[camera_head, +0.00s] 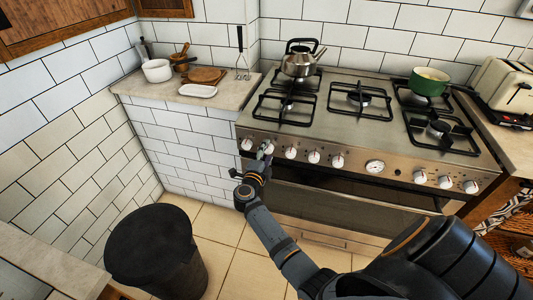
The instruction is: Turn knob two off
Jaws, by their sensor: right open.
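A row of white knobs runs along the steel front of the stove (400,172). The leftmost knob (247,144) is in plain view. The second knob from the left (269,148) is partly covered by my right gripper (263,157), whose fingers are right at it. I cannot tell if they touch it. The gripper is open with nothing held. The third knob (291,152) is clear, just right of the gripper. The exact turn of the second knob is too small to read. My left gripper is out of view.
A kettle (299,62) and a green pot (429,82) stand on the hob. A toaster (508,85) is at the right. A white cup (157,71) and a small tray (198,91) are on the left counter. A dark bin (152,245) stands on the floor.

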